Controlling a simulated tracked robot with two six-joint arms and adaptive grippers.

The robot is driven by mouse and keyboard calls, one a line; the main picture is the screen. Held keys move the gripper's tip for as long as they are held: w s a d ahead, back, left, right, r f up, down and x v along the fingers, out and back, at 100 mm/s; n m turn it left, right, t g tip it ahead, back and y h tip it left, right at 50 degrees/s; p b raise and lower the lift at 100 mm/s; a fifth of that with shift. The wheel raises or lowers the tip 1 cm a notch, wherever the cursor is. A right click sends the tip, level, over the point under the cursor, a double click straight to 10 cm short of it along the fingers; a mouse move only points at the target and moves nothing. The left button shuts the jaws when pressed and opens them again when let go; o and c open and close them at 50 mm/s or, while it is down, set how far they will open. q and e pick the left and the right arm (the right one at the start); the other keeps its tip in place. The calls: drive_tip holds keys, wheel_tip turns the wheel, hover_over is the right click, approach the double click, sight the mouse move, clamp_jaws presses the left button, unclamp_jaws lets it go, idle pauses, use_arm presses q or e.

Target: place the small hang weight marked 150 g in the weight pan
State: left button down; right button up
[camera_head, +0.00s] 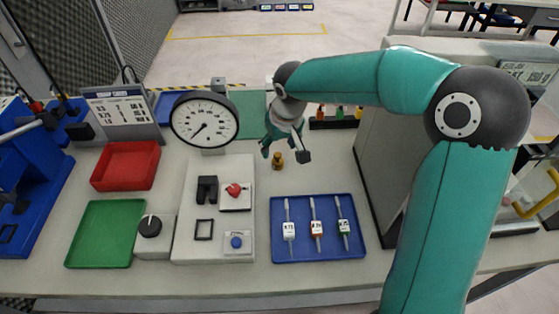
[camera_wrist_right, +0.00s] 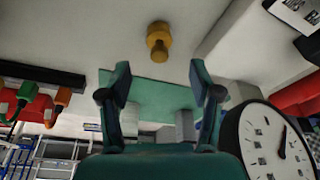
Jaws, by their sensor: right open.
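A small brass weight-like piece (camera_head: 277,160) stands on the bench just right of the grey fixture board; no 150 g mark can be read. It also shows in the right wrist view (camera_wrist_right: 158,40), ahead of the fingers. My right gripper (camera_head: 287,150) is open and empty beside and above the brass piece, apart from it. Its two fingers (camera_wrist_right: 160,80) stand wide apart in the wrist view. I cannot pick out a weight pan for certain. My left gripper is not in view.
A dial gauge (camera_head: 204,119) stands left of my right gripper. A blue tray (camera_head: 299,255) with three tagged tools lies in front. Red (camera_head: 125,182) and green (camera_head: 104,250) trays are at left. A grey cabinet (camera_head: 375,165) stands right. Bench around the brass piece is clear.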

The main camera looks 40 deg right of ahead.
sight(279, 156)
drive_tip(key=x, duration=0.4)
drive_tip(key=shift+s+f+p, duration=0.3)
drive_tip(key=shift+p, duration=0.05)
drive_tip(key=shift+w+f, duration=0.15)
drive_tip(key=shift+f, duration=0.35)
clamp_jaws()
